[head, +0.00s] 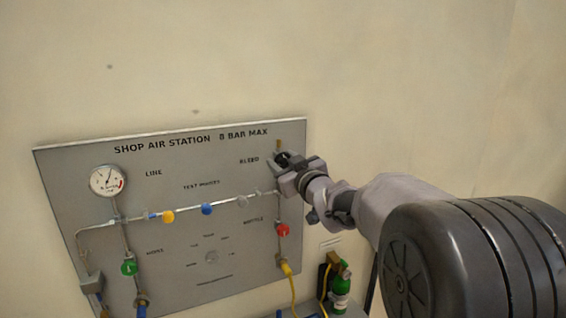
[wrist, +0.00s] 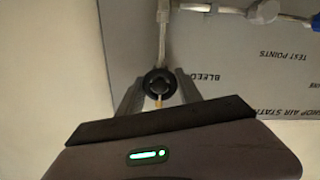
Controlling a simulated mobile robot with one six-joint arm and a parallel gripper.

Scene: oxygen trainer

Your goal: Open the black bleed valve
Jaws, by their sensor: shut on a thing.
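The black bleed valve (wrist: 158,83) is a round dark knob on a thin pipe, next to the word BLEED on the panel. In the wrist view it sits between the two fingers of my gripper (wrist: 158,90), which are closed on it. In the head view my gripper (head: 285,168) is at the upper right of the grey panel (head: 150,270), beside the BLEED label. The fingers partly hide the black knob there. A small brass outlet (head: 278,145) shows above it.
The panel also carries a round gauge (head: 108,180), a yellow knob (head: 168,216), a blue knob (head: 207,208), a red knob (head: 282,230) and a green knob (head: 129,267). A green bottle (head: 340,290) stands below at the right. The wall above is bare.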

